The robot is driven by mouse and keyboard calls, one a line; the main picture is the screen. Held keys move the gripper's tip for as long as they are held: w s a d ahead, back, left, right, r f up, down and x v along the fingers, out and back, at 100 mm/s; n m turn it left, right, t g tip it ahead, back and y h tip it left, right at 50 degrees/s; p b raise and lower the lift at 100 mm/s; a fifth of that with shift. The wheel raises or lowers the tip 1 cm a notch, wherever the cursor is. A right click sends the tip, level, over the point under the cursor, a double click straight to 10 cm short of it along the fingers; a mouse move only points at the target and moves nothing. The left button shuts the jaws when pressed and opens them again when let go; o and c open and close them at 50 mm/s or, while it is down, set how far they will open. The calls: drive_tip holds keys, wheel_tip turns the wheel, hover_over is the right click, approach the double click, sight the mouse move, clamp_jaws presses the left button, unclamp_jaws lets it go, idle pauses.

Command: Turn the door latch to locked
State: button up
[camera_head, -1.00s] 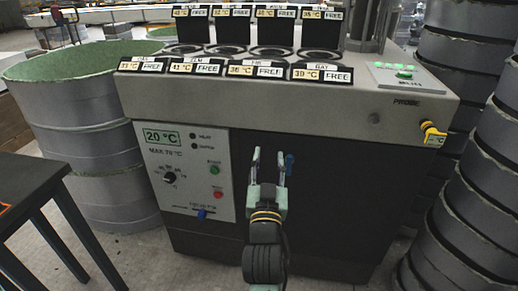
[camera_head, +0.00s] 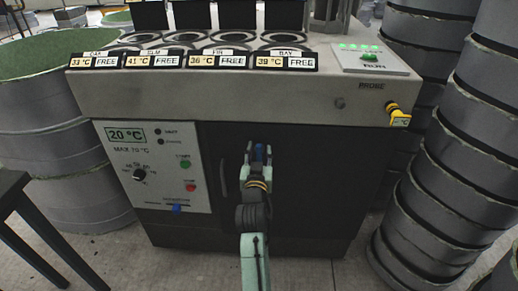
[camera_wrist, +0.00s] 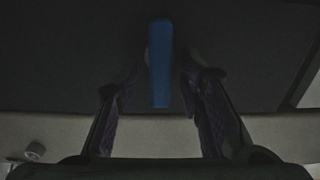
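The door latch (camera_head: 259,152) is a small blue lever on the dark front door (camera_head: 310,180) of the grey machine. In the wrist view the latch (camera_wrist: 160,62) is a blue bar standing upright in the picture. My gripper (camera_head: 257,160) is in front of the door at the latch. In the wrist view my gripper (camera_wrist: 161,80) is open, with one finger on each side of the latch. Dark gaps show between the fingers and the bar, so it is not clamped. Part of the latch is hidden behind my gripper in the head view.
A vertical handle (camera_head: 222,178) is just left of my gripper. A control panel (camera_head: 150,165) with knob, buttons and a blue slider is further left. A yellow probe (camera_head: 398,116) sticks out at the upper right. Stacked grey drums (camera_head: 425,215) stand at the right, a dark table (camera_head: 25,215) at the left.

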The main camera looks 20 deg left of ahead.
drive_tip(key=shift+w+a, duration=0.1)
drive_tip(key=shift+w, duration=0.2)
drive_tip(key=shift+c, duration=0.5)
clamp_jaws()
